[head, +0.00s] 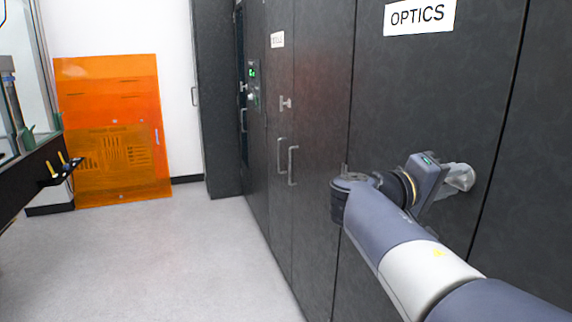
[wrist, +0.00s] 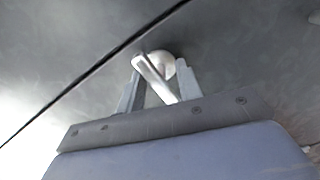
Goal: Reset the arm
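My arm reaches in from the lower right of the head view. My gripper (head: 460,178) is at the dark cabinet door (head: 425,100) below the OPTICS sign. In the wrist view, the two fingers of my gripper (wrist: 160,78) stand apart. A shiny metal handle (wrist: 153,76) with a round base lies between them, close to the door surface. Gaps seem to show beside the handle, so the fingers look open around it, not clamped. In the head view my gripper and wrist mostly hide this handle.
The OPTICS sign (head: 419,17) is above my gripper. More cabinet doors with bar handles (head: 292,166) run to the left. An orange panel (head: 112,130) leans at the back wall. A dark bench edge (head: 35,178) is at far left. The grey floor (head: 170,265) is clear.

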